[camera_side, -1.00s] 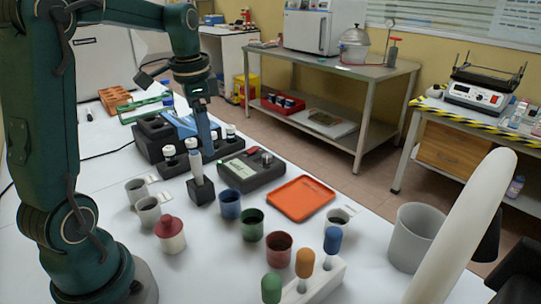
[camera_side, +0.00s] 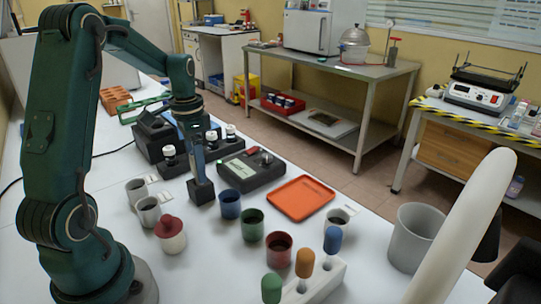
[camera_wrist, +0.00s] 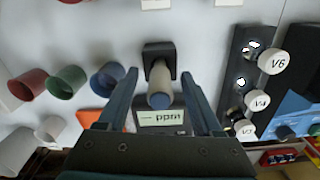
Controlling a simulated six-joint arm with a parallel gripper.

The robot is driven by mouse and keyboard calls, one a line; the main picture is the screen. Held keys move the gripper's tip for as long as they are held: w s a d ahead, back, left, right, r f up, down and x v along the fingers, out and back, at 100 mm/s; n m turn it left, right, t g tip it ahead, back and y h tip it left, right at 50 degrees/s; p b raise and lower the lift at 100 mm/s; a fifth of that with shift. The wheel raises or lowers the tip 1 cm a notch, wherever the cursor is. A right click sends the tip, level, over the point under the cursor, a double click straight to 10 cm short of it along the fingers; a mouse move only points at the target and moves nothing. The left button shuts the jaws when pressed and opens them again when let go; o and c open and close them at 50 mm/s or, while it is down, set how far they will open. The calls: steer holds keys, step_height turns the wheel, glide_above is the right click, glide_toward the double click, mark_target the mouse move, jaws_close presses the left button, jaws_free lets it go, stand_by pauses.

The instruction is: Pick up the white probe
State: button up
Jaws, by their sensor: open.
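The white probe (camera_wrist: 160,80) stands in a small square black holder (camera_wrist: 159,52). In the wrist view its pale body and blue-grey end lie between the two fingers of my gripper (camera_wrist: 159,74). The fingers are open, with a gap on both sides of the probe. In the side view my gripper (camera_side: 200,172) points down over the black holder (camera_side: 201,192), and its fingers hide most of the probe.
A meter (camera_side: 252,171) with a "ppm" display stands close behind. Black blocks with white-capped vials (camera_side: 168,152) are to the left. Blue (camera_side: 230,205), green (camera_side: 252,226) and red (camera_side: 278,249) cups and an orange tray (camera_side: 300,198) are nearby.

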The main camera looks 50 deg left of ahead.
jaws_close()
steer(key=shift+r, duration=0.1)
